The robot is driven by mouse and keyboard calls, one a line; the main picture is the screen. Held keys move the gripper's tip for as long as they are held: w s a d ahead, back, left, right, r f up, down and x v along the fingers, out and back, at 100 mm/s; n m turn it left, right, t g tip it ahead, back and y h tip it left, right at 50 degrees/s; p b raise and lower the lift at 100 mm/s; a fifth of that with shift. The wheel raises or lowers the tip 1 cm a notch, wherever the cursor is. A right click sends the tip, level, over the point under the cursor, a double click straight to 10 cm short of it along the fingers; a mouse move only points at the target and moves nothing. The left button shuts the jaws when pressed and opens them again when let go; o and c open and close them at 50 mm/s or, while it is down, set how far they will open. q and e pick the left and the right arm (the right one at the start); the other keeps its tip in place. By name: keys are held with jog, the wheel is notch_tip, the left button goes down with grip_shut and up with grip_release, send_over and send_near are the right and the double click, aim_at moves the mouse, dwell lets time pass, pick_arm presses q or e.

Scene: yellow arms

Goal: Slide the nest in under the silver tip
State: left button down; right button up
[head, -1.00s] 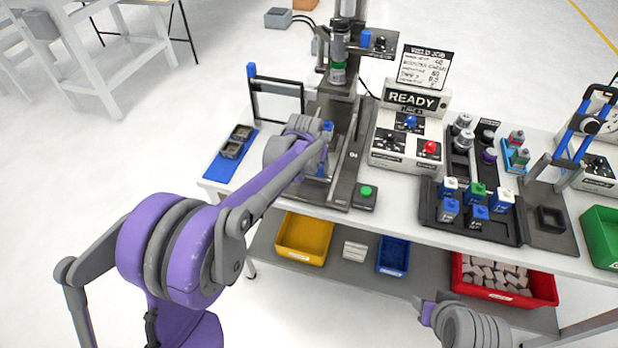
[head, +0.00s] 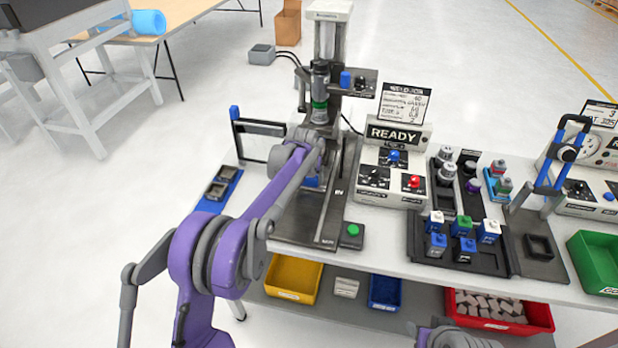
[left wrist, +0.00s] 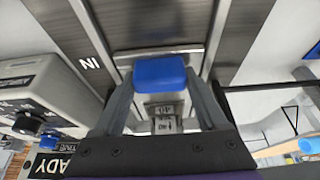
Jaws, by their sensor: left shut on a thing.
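The press (head: 327,40) stands at the back of the bench, its dark head (head: 319,80) with a green band pointing down. The silver tip is too small to make out, and my left arm hides the space below it. A blue handle (left wrist: 160,72) sits between the fingers of my left gripper (left wrist: 162,85); the gripper is shut on it. In the head view the blue handle (head: 312,182) shows just below my left wrist, over the press's base rails (head: 335,205). A silver block (left wrist: 165,110) lies behind the handle, perhaps part of the nest.
A control box reading READY (head: 395,180) stands right of the press. A green button box (head: 352,235) sits at the front of the base. A blue tray with two dark pieces (head: 217,190) lies on the left.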

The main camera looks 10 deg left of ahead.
pick_arm(q)
jog(key=shift+w+r, duration=0.15)
jog(key=shift+c, duration=1.8)
grip_release()
jog(key=o, duration=0.4)
jog(key=shift+w, duration=0.15)
jog(key=shift+c, duration=0.2)
jog(key=v, duration=1)
jog(key=shift+s+r, duration=0.25)
